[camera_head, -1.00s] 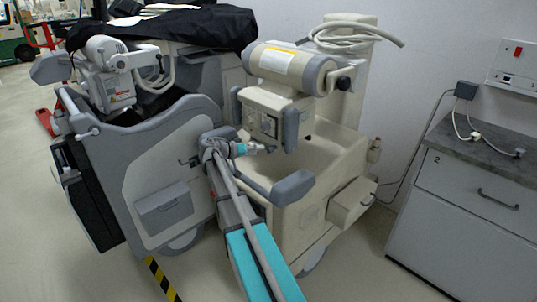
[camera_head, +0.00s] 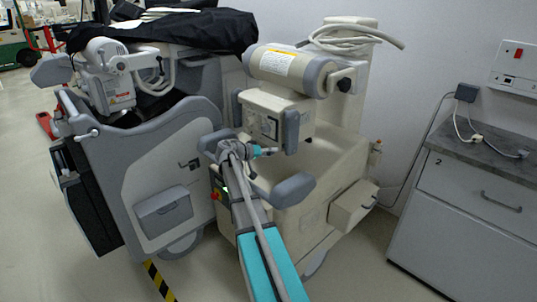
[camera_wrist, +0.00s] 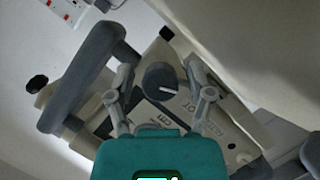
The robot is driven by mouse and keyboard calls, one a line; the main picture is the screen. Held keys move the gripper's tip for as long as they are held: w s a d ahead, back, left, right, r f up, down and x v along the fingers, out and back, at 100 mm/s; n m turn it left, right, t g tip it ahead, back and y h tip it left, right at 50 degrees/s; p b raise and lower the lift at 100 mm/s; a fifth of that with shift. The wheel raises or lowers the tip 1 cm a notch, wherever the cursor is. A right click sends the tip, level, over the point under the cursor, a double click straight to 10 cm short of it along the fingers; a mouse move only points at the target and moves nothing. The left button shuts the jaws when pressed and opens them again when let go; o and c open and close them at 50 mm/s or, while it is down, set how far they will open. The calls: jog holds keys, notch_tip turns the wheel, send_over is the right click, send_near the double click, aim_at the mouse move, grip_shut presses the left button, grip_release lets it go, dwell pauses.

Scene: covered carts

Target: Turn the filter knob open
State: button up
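The filter knob (camera_wrist: 161,80) is a round dark grey dial with a white pointer line, on the face of a beige collimator box (camera_head: 285,112) with dark grey handles at its sides. In the wrist view my gripper (camera_wrist: 159,71) is open, with one finger to each side of the knob and gaps between fingers and knob. I cannot tell how far the fingertips are from the panel. In the head view my gripper (camera_head: 268,151) is just below the box's front panel. The knob is too small to make out clearly there.
A grey handle bar (camera_wrist: 84,78) runs beside the box. A cylindrical tube head (camera_head: 290,70) sits above it, and the beige cart body (camera_head: 330,160) lies behind and below. Another cart (camera_head: 165,165) stands left. A cabinet (camera_head: 465,205) stands right, with clear floor between.

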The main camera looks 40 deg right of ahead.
grip_shut()
jog(key=shift+a, duration=0.2)
jog(key=shift+d, duration=0.15)
